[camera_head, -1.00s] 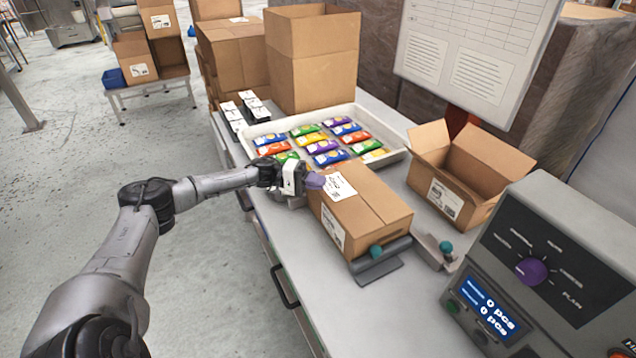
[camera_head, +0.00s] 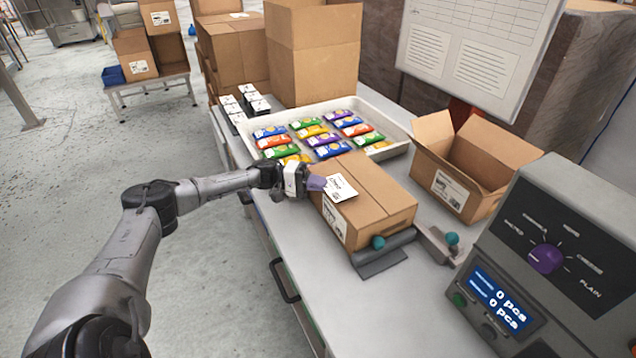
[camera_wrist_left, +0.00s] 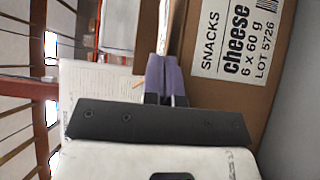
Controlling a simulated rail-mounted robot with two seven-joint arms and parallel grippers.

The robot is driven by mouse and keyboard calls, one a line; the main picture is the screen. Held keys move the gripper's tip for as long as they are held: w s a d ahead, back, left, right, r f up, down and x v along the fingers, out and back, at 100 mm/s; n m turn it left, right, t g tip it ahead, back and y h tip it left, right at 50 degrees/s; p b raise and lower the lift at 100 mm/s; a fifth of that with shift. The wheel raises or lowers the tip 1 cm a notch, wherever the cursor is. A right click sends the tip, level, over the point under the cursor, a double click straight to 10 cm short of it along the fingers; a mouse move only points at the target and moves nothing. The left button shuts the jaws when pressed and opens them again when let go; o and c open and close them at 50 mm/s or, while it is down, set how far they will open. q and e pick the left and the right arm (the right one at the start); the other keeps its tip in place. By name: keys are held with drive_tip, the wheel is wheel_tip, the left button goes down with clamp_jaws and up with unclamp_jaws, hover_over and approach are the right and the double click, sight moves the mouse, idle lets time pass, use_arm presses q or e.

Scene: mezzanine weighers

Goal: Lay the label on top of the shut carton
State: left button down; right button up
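The shut brown carton (camera_head: 376,192) lies on the bench with a printed label on its side (camera_head: 334,218). The white label (camera_head: 341,188) is over the carton's top at its left end, and appears flat. I cannot tell whether it fully touches the cardboard. My left gripper (camera_head: 316,183) is at the label's left edge, its purple fingers closed on that edge. In the left wrist view the purple fingers (camera_wrist_left: 163,78) are together, beside the carton's side with its "SNACKS cheese" print (camera_wrist_left: 238,42). My right gripper is not in view.
A white tray of colourful packs (camera_head: 392,133) lies behind the carton. An open carton (camera_head: 462,170) stands to the right, a grey weigher (camera_head: 555,265) at the front right. A metal stop with a teal knob (camera_head: 378,242) is at the carton's near end. A tall carton (camera_head: 315,60) stands behind.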

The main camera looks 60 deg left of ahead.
use_arm(q)
drive_tip(key=c, duration=1.8)
unclamp_jaws()
wheel_tip(320, 180, down, 2)
drive_tip(key=shift+y, duration=0.3)
drive_tip(key=shift+c, duration=0.2)
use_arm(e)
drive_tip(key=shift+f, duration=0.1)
use_arm(q)
drive_tip(key=o, duration=0.3)
drive_tip(key=shift+s+a, duration=0.15)
drive_tip(key=shift+o, duration=0.3)
drive_tip(key=shift+s+a+r, duration=0.1)
drive_tip(key=shift+s+a, duration=0.05)
drive_tip(key=shift+a, duration=0.25)
drive_tip(key=shift+o, duration=0.5)
drive_tip(key=v, duration=0.3)
drive_tip(key=shift+a+r, duration=0.2)
drive_tip(key=shift+o, duration=0.3)
drive_tip(key=v, duration=0.7)
drive_tip(key=shift+s+r+p, duration=0.15)
drive_tip(key=shift+r+p, duration=0.1)
drive_tip(key=shift+p, duration=0.1)
drive_tip(key=shift+r+v, duration=0.25)
drive_tip(key=shift+v, duration=0.8)
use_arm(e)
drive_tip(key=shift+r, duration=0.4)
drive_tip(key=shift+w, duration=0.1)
